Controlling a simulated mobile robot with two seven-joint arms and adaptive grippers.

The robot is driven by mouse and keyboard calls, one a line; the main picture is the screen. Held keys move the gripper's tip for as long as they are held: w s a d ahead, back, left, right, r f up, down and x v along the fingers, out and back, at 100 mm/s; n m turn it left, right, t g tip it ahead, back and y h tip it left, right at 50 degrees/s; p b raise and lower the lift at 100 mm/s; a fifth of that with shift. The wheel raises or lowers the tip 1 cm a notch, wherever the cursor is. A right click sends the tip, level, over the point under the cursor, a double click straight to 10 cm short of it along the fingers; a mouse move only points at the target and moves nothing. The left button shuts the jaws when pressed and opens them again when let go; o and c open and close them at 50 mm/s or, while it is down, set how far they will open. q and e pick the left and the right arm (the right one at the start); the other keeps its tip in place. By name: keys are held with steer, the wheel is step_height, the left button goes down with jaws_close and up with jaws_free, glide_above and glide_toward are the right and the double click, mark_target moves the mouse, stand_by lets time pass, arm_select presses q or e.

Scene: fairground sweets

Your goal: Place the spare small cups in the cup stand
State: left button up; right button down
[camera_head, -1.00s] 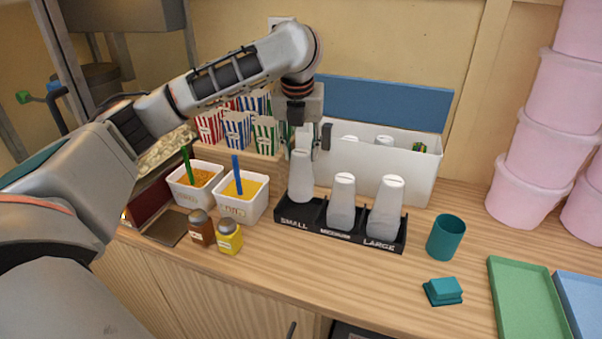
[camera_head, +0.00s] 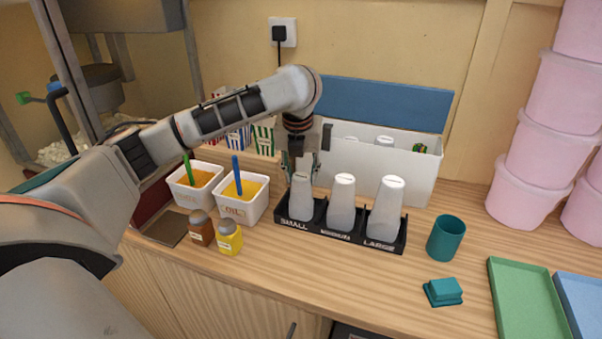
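The black cup stand (camera_head: 377,247) has three compartments, labelled SMALL, one with a label too blurred to read, and LARGE. A white middle stack (camera_head: 341,205) and a white large stack (camera_head: 386,210) stand in the other compartments. My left gripper (camera_head: 301,170) is at the top of the small stack, one finger on each side. Whether the fingers press on it cannot be told. My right gripper is not in view.
A white box (camera_head: 405,183) with a blue lid stands behind the stand. Two tubs (camera_head: 240,208) and two shakers (camera_head: 229,237) are at left, a teal cup (camera_head: 446,238) and teal block (camera_head: 443,292) at right. A green tray (camera_head: 525,300) lies further right.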

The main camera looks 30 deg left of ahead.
arm_select(q)
steer(key=o, duration=0.3)
steer(key=shift+o, duration=0.2)
steer(key=shift+r, duration=0.35)
steer(key=v, duration=1.1)
steer(key=shift+r, duration=0.35)
steer(key=shift+s+f, duration=0.1)
steer(key=shift+s, duration=0.05)
